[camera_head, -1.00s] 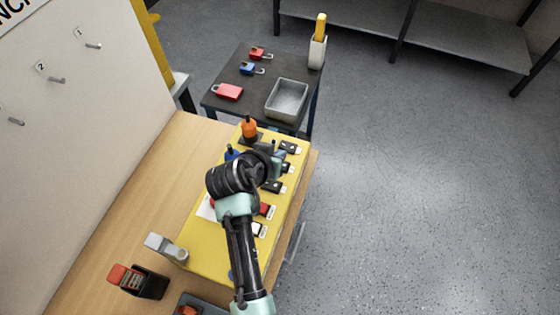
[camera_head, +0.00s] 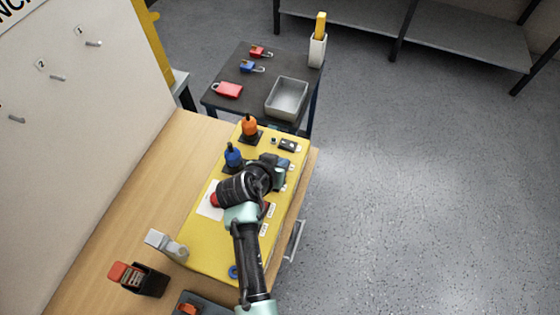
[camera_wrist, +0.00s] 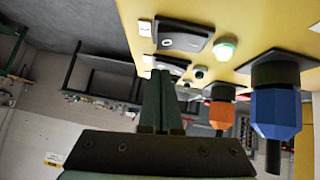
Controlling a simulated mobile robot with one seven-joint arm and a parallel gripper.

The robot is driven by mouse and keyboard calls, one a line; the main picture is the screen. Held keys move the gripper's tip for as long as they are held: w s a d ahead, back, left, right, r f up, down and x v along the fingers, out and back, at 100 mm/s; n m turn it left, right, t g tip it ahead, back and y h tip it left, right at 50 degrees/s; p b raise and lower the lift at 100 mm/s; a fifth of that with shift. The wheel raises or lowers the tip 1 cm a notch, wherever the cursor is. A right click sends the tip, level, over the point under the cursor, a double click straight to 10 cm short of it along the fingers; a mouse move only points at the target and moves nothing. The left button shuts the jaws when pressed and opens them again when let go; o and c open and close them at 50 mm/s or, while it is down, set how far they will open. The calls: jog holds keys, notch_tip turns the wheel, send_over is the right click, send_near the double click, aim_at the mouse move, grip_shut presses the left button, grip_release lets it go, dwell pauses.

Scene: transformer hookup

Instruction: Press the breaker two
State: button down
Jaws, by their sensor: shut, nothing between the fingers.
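The yellow panel box (camera_head: 211,247) lies on the wooden bench with a row of dark breakers along its right side. The far-end breaker (camera_head: 288,145) shows in the head view; my arm covers part of the row. In the wrist view a nearer breaker (camera_wrist: 183,38) has a lit green lamp (camera_wrist: 225,48) beside it, and a farther breaker (camera_wrist: 165,62) has an unlit one. I cannot read which is breaker two. My gripper (camera_wrist: 161,73) is shut and empty, its tips overlapping the farther breaker in view; contact cannot be told. The fingers are hidden in the head view.
An orange plug (camera_head: 249,126) and a blue plug (camera_head: 233,155) stand up from the panel beside the breakers. A grey lever (camera_head: 166,247) is at the panel's near left. A dark table (camera_head: 222,105) with padlocks and a metal tray (camera_head: 287,84) stands beyond. Floor on the right is clear.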

jog(key=shift+f, duration=0.2)
jog(key=shift+w+a+r, duration=0.1)
jog(key=shift+w+a, duration=0.1)
jog(key=shift+a, duration=0.6)
jog(key=shift+r, duration=0.1)
